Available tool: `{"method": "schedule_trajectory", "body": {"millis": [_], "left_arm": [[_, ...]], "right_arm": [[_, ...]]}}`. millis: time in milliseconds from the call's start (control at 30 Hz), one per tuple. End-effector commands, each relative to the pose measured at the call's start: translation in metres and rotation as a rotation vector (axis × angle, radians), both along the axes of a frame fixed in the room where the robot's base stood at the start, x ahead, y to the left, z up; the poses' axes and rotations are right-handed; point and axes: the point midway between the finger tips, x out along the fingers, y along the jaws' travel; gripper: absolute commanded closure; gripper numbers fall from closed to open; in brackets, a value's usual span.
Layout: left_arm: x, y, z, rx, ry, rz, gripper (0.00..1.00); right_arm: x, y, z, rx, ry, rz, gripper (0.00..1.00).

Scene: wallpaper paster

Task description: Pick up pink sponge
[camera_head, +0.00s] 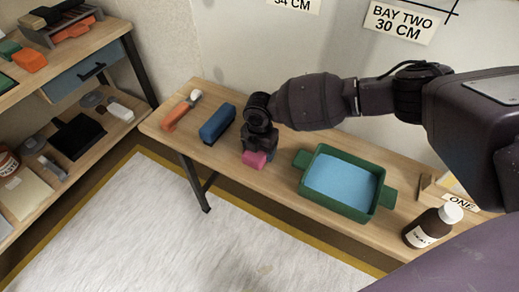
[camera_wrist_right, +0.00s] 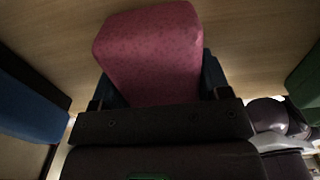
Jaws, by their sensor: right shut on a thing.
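I cannot tell whether the sponge touches the bench top. My left gripper is not in view.
On the bench (camera_head: 285,185), a blue block (camera_head: 217,123) and an orange-handled tool (camera_head: 180,110) lie left of the sponge. A green tray (camera_head: 345,205) with blue inside, and a brown bottle (camera_head: 431,226), stand to the right. Shelves (camera_head: 100,118) with objects stand at the left.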

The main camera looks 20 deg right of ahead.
Motion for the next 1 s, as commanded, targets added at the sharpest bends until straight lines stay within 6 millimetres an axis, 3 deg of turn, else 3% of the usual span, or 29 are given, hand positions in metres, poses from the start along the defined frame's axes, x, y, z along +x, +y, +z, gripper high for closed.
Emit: {"method": "schedule_trajectory", "body": {"millis": [233,367,567,800,1000], "left_arm": [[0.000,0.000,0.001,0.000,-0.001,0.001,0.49],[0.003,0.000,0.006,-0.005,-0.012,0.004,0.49],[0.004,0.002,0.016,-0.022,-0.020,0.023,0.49],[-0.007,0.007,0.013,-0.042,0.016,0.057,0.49],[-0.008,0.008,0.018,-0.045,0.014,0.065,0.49]], "right_arm": [[0.000,0.000,0.003,0.000,0.000,0.000,0.53],[0.001,0.000,0.017,-0.001,-0.004,0.000,0.53],[0.002,0.000,0.062,0.001,-0.012,0.000,0.53],[0.002,0.000,0.126,0.001,-0.012,0.000,0.53],[0.001,0.000,0.167,0.001,-0.008,0.000,0.53]]}}
